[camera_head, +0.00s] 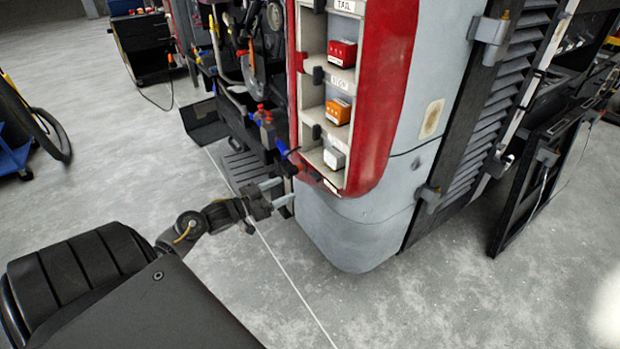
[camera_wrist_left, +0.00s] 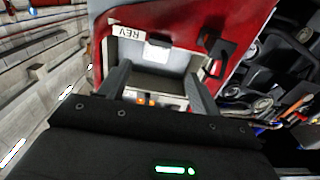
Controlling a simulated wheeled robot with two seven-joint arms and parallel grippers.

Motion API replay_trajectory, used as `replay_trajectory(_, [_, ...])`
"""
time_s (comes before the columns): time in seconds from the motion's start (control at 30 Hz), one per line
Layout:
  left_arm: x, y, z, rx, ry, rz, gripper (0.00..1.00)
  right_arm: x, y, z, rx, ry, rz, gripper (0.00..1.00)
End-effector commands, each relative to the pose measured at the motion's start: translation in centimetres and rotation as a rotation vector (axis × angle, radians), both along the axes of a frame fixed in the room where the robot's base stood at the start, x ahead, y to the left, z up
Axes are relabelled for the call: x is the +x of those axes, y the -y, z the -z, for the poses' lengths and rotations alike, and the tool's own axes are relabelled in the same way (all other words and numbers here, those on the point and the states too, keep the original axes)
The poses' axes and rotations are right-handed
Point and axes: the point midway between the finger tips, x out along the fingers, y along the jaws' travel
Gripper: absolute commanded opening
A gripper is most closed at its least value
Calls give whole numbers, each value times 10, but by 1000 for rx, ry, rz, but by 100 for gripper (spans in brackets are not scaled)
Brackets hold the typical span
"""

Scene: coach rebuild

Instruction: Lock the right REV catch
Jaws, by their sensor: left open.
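My left gripper (camera_head: 284,190) is open and empty in the head view, just left of and below the REV bay at the bottom of the red light panel (camera_head: 384,95). A white lamp block (camera_head: 334,158) sits in that bay. In the left wrist view the REV label (camera_wrist_left: 128,33) shows above the pale bay, with the open fingers (camera_wrist_left: 160,85) on either side of it. A small black catch (camera_wrist_left: 158,40) is beside the label, and a larger black piece (camera_wrist_left: 218,46) is at the bay's right. I cannot tell whether either is locked. My right gripper is out of view.
The STOP bay holds an orange block (camera_head: 338,111) and the TAIL bay a red block (camera_head: 342,52). Hoses and blue and red fittings (camera_head: 266,130) crowd the left of the panel. A grey body corner (camera_head: 352,235) bulges below it.

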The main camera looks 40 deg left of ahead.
Motion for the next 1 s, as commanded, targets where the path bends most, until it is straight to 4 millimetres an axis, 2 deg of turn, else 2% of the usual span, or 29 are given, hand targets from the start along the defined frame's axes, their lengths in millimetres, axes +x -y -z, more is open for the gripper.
replay_trajectory(0.3, [58,18,-3,-2,4,2,64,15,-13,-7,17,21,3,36])
replay_trajectory(0.5, [85,27,-1,0,1,2,64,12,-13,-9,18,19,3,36])
replay_trajectory(0.7, [97,30,0,1,0,3,64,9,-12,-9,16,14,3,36])
replay_trajectory(0.97, [98,31,0,2,0,3,64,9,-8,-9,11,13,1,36])
replay_trajectory(1.0, [98,31,0,2,0,3,60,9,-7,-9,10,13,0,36])
